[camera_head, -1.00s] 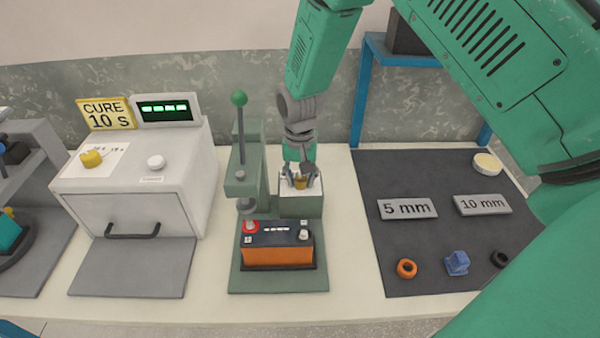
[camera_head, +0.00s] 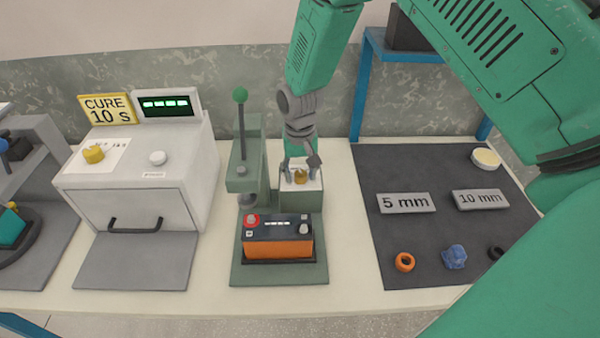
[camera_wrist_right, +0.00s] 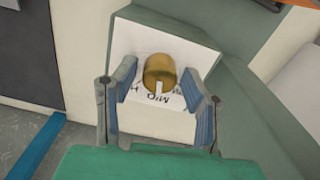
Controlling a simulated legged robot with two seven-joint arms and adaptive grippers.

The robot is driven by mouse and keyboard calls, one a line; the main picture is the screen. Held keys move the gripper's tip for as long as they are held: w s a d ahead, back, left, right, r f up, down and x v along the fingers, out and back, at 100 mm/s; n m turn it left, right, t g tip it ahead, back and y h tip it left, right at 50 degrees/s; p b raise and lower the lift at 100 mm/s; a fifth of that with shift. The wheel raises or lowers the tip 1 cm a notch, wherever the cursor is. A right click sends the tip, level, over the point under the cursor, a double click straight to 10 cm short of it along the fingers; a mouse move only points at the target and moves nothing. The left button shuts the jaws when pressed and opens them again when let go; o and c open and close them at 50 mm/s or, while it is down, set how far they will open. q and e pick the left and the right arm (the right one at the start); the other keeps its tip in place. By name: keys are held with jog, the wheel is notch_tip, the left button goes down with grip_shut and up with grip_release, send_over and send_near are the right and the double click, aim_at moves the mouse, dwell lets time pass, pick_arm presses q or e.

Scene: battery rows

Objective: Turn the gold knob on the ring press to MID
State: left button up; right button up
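The ring press (camera_head: 245,180) is a grey-green stand with a green-balled lever and a box with a white dial face at its right. The gold knob (camera_head: 300,177) sits on that face; it also shows in the wrist view (camera_wrist_right: 160,70). Its white pointer mark lies towards the printed MID (camera_wrist_right: 156,99), which is partly covered by the knob. My right gripper (camera_head: 300,163) is over the knob. Its fingers (camera_wrist_right: 159,90) stand apart on both sides of the knob, with gaps visible, holding nothing. My left gripper is not in view.
An orange and black battery (camera_head: 278,240) stands on the press base. A white cure oven (camera_head: 140,185) with a yellow knob is at left. A dark mat (camera_head: 400,255) at right holds rings, a blue piece and 5 mm and 10 mm plates.

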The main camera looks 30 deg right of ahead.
aim_at(300, 172)
jog(key=shift+r, duration=0.1)
jog(key=shift+r, duration=0.3)
notch_tip(300, 172, up, 11)
dwell(0.4)
jog(key=shift+a, duration=0.1)
dwell(0.4)
